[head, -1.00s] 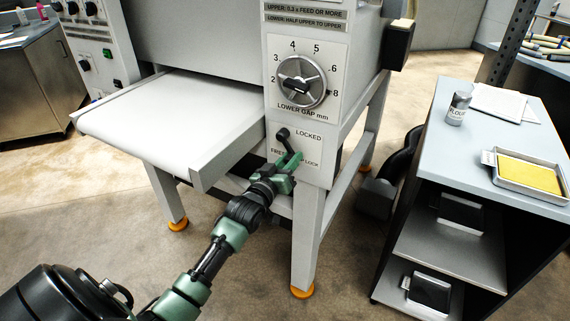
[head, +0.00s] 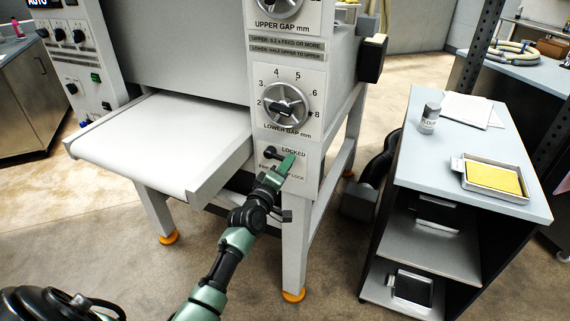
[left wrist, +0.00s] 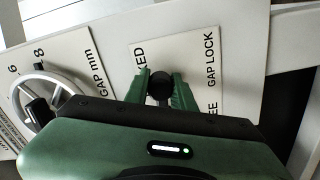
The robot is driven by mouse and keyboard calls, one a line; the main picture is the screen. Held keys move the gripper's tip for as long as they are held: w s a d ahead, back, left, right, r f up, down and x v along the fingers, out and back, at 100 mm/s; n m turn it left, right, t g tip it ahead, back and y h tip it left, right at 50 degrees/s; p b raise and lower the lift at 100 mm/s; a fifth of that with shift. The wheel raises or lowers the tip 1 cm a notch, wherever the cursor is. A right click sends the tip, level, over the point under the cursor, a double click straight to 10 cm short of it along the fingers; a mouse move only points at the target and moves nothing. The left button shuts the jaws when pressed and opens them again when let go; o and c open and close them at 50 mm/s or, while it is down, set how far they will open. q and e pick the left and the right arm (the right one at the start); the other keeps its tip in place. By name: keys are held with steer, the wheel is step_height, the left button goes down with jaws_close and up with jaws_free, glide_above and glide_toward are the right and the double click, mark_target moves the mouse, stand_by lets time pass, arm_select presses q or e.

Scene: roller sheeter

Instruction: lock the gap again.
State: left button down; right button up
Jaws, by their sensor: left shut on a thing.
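The gap lock is a small white panel marked LOCKED (head: 293,154), FREE and GAP LOCK on the front of the sheeter. Its black lever (head: 271,152) runs from the pivot at the left towards the right and slightly down, close under the word LOCKED. My left gripper (head: 287,163) is shut on the lever's free end. In the left wrist view the black knob (left wrist: 160,86) sits between the two green fingers, and the label (left wrist: 212,62) reads sideways behind it. The fingers partly hide the lettering. My right gripper is out of view.
The lower gap dial (head: 286,105) is just above the lock. A white feed table (head: 160,140) juts out at the left. A grey-topped shelf cart (head: 440,165) with a flour can (head: 430,118) and a yellow-filled tray (head: 494,181) stands at the right.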

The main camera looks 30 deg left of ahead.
arm_select(q)
steer(key=shift+r+n+p, duration=0.3)
steer(key=shift+r+n, duration=0.15)
steer(key=shift+n, duration=0.25)
steer(key=c, duration=1.2)
jaws_free()
steer(key=shift+s, duration=0.1)
steer(key=shift+s+f, duration=0.1)
steer(key=shift+s, duration=0.2)
steer(key=s, duration=0.7)
steer(key=shift+d, duration=0.3)
